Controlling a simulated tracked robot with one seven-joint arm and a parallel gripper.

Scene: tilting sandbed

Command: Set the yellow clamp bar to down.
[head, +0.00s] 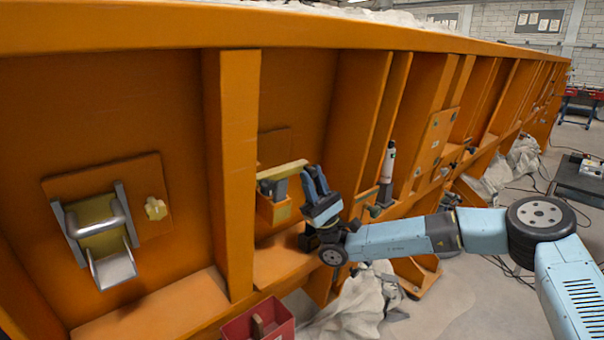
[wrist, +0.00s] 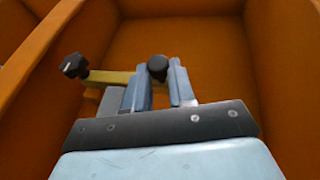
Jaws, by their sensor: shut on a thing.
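The yellow clamp bar (head: 282,171) is in the bay right of the near upright, at the middle of the head view. It lies close to level above an orange bracket (head: 273,209). My gripper (head: 314,174) is at the bar's right end and shut on it. In the wrist view the yellow bar (wrist: 109,77) runs from the left to my gripper fingers (wrist: 159,84). A black knob (wrist: 74,65) is at its left end. Another black knob (wrist: 157,68) shows between the fingertips. The fingers hide the gripped part.
A metal latch (head: 98,228) and a small yellow knob (head: 155,208) are on the left panel. An orange upright (head: 233,170) stands left of the bar. A white-and-black cylinder (head: 387,165) is to the right. A red bin (head: 259,324) and crumpled cloth (head: 362,305) lie below.

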